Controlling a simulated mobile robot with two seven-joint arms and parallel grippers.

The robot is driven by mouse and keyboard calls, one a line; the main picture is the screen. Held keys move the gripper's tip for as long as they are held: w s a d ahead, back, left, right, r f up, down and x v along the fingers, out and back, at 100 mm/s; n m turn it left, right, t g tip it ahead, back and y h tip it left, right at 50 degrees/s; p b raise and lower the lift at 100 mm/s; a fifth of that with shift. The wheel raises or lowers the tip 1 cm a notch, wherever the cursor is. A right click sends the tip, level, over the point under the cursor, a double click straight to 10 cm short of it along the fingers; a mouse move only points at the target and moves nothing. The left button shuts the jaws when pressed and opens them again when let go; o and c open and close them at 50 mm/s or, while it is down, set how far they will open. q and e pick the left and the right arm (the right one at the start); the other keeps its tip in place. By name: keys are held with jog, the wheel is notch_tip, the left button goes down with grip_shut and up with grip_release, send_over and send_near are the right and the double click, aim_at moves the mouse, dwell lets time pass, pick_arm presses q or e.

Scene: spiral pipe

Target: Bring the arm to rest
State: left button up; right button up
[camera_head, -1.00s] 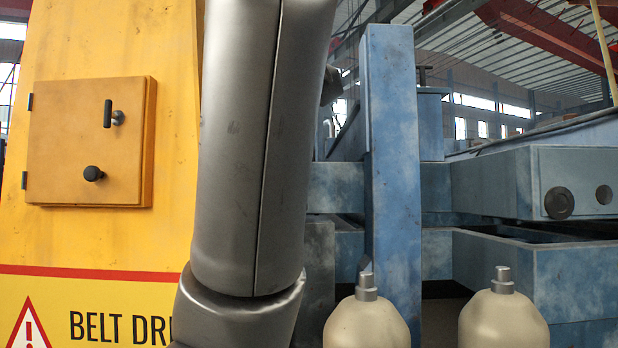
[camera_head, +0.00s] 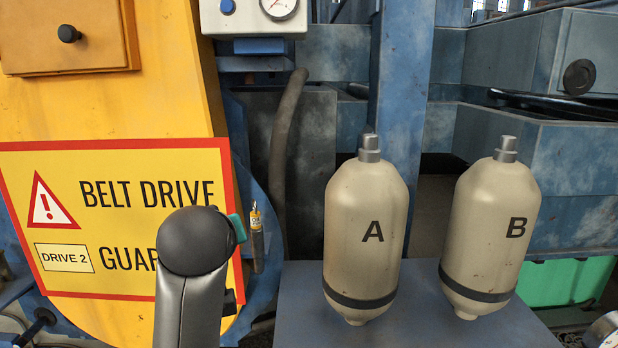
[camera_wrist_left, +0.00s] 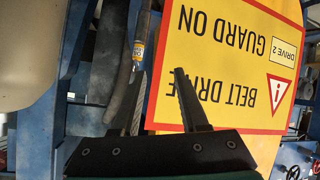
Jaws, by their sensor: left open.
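My left arm (camera_head: 193,275) comes up from the bottom of the head view as a grey link with a dark rounded cap, in front of the yellow guard sign. A small teal part shows at its right side. The gripper's fingers cannot be made out there. In the left wrist view my left gripper (camera_wrist_left: 160,76) is open, its two black fingers spread with nothing between them. My right gripper is not in view.
Two cream tanks, A (camera_head: 350,215) and B (camera_head: 505,205), stand on a blue-grey surface (camera_head: 410,330) right of my arm. The belt drive guard sign (camera_head: 75,275) is behind it. A gauge box (camera_head: 255,18) is above. Blue machine frames fill the back.

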pick_arm(q)
jog(key=s+a+f+m+g, duration=0.1)
jog(key=s+f, duration=0.2)
jog(key=f, duration=0.3)
jog(key=s+f+m+g, duration=0.1)
jog(key=s+f, duration=0.3)
jog(key=f, duration=0.3)
jog(key=s+a+f+m+g+h, duration=0.1)
jog(key=s+f+m+g, duration=0.2)
jog(key=s+f, duration=0.7)
jog(key=s+f+m+g+h, duration=0.1)
jog(key=s+f+m+g, duration=0.15)
jog(key=s+f, duration=0.75)
jog(key=s+f+g+b, duration=0.1)
jog(key=s+f+b, duration=0.15)
jog(key=f, duration=0.85)
jog(key=s+f+g+b, duration=0.1)
jog(key=s+f+b, duration=0.15)
jog(key=f, duration=0.85)
jog(key=s+a+f+g+b, duration=0.1)
jog(key=s+a+f+b, duration=0.1)
jog(key=s+f, duration=1.4)
notch_tip(320, 180, down, 3)
jog(key=shift+s+a+r+b, duration=0.1)
jog(key=shift+s+a+b, duration=0.3)
jog(key=shift+b, duration=0.4)
